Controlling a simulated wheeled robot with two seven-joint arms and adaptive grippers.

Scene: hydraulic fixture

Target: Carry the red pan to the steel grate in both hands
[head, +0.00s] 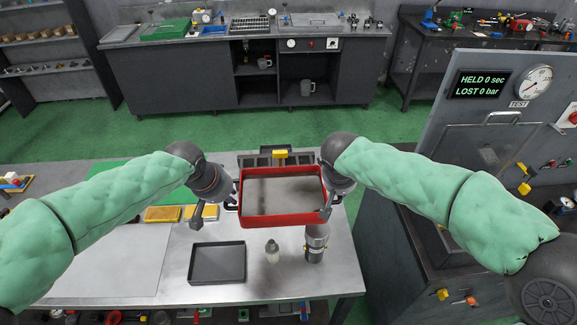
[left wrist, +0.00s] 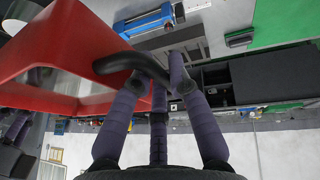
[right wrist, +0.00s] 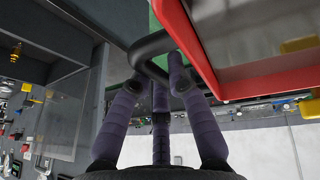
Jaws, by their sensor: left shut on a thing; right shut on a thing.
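The red pan (head: 284,221) has a grey inside that looks empty and is held level above the near bench. My left gripper (head: 228,201) is shut on its left black handle, which also shows in the left wrist view (left wrist: 128,63). My right gripper (head: 328,198) is shut on its right black handle, clear in the right wrist view (right wrist: 150,48). A slatted steel grate (head: 253,25) lies on the far bench, well beyond the pan. The pan hides part of the near bench top.
A tall test panel (head: 490,150) with a gauge stands right. Green floor (head: 300,128) lies open between the benches.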

